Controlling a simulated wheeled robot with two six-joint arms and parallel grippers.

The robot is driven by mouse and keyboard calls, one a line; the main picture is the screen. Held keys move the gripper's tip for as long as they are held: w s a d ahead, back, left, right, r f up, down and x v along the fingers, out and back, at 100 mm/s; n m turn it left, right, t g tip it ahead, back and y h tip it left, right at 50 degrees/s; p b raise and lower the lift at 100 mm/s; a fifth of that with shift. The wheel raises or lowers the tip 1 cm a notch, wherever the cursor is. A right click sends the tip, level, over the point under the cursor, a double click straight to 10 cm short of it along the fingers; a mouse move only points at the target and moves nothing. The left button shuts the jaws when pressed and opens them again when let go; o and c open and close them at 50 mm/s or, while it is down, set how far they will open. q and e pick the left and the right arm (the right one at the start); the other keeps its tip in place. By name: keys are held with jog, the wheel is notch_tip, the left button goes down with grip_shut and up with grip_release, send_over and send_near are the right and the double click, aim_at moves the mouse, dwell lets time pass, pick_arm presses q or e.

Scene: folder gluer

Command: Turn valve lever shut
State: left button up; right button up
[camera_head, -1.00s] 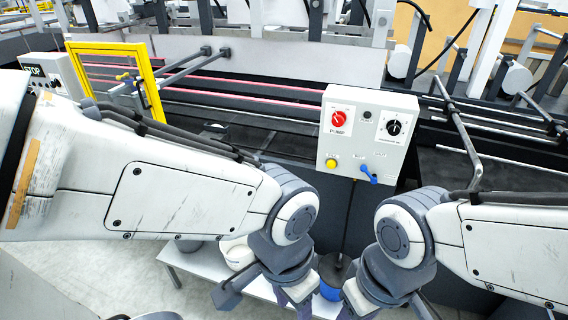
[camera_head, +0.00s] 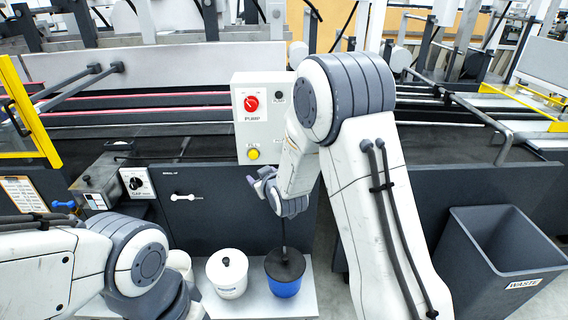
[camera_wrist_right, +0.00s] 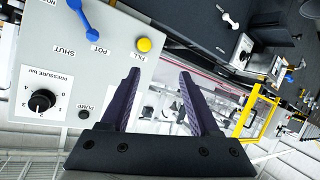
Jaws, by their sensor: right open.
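The blue valve lever (camera_wrist_right: 84,18) is on the face of a pale control box (camera_wrist_right: 75,60) in the right wrist view. Its knobbed end points at the POT label, with SHUT printed beside it. In the head view my right arm hides the lever and part of the box (camera_head: 243,98). My right gripper (camera_wrist_right: 157,74) is open, with nothing between its purple fingers. It is apart from the lever, which lies to its upper left in the wrist view. In the head view the right gripper (camera_head: 265,181) is partly seen, low in front of the box. My left gripper is out of view.
A yellow FILL button (camera_wrist_right: 144,44) and a black pressure knob (camera_wrist_right: 42,100) share the box. Below stand a white pot (camera_head: 227,278) and a blue pot (camera_head: 285,273). A grey waste bin (camera_head: 497,264) stands right. A yellow frame (camera_head: 28,108) is at left.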

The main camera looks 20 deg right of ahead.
jog(key=w+d+f+t+h+b, duration=0.1)
jog(key=w+d+f+t+h, duration=0.1)
jog(key=d, duration=0.4)
jog(key=w+d+f+t+h+b, duration=0.1)
jog(key=d+f+t, duration=0.1)
jog(key=d, duration=0.3)
pick_arm(q)
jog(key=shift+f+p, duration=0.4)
jog(key=shift+p, duration=0.75)
pick_arm(e)
jog(key=w+d+m, duration=0.1)
jog(key=w, duration=0.9)
jog(key=shift+w+d+r, duration=0.25)
jog(key=shift+d, duration=0.15)
grip_shut()
